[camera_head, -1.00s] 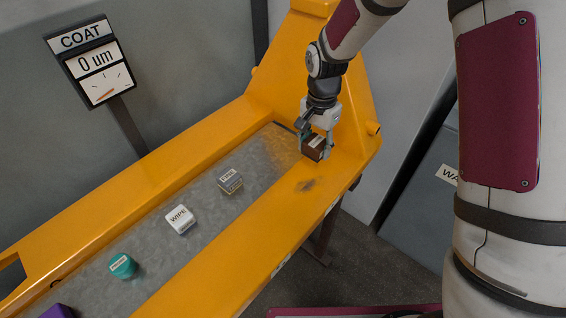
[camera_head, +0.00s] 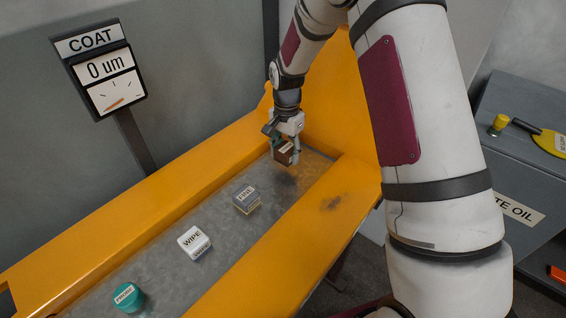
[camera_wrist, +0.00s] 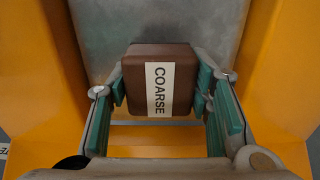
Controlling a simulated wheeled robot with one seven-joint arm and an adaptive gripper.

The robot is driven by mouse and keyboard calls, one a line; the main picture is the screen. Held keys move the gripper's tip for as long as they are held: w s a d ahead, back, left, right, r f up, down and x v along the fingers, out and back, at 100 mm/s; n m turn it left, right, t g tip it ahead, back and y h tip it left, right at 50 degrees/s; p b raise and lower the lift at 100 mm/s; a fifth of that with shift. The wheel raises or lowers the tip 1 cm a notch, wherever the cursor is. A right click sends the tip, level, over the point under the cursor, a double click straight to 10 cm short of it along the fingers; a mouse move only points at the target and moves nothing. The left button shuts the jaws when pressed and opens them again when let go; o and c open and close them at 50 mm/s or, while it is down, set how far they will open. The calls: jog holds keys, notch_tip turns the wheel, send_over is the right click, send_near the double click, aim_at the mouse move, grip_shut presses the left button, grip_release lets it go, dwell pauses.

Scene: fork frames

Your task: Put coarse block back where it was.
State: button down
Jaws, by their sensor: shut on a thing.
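The coarse block (camera_wrist: 135,80) is brown with a white label reading COARSE. In the wrist view it sits between the green finger pads of my gripper (camera_wrist: 160,92), which is shut on it. In the head view my gripper (camera_head: 285,150) holds the block (camera_head: 284,158) at the far end of the grey metal tray (camera_head: 225,205) in the yellow frame. I cannot tell whether the block touches the tray floor. The FINE block (camera_head: 246,199), grey with a pale base, stands on the tray nearer than my gripper.
A white WIPE block (camera_head: 194,242) and a teal round piece (camera_head: 129,296) stand further along the tray. Yellow rails (camera_head: 275,262) border it. A COAT gauge (camera_head: 100,70) reading 0 um stands behind. A grey WASTE OIL cabinet (camera_head: 500,160) is at right.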

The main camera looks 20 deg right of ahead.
aim_at(287, 162)
jog(key=shift+d+f, duration=0.1)
jog(key=shift+f, duration=1.95)
jog(key=shift+f, duration=0.2)
jog(key=c, duration=0.8)
grip_release()
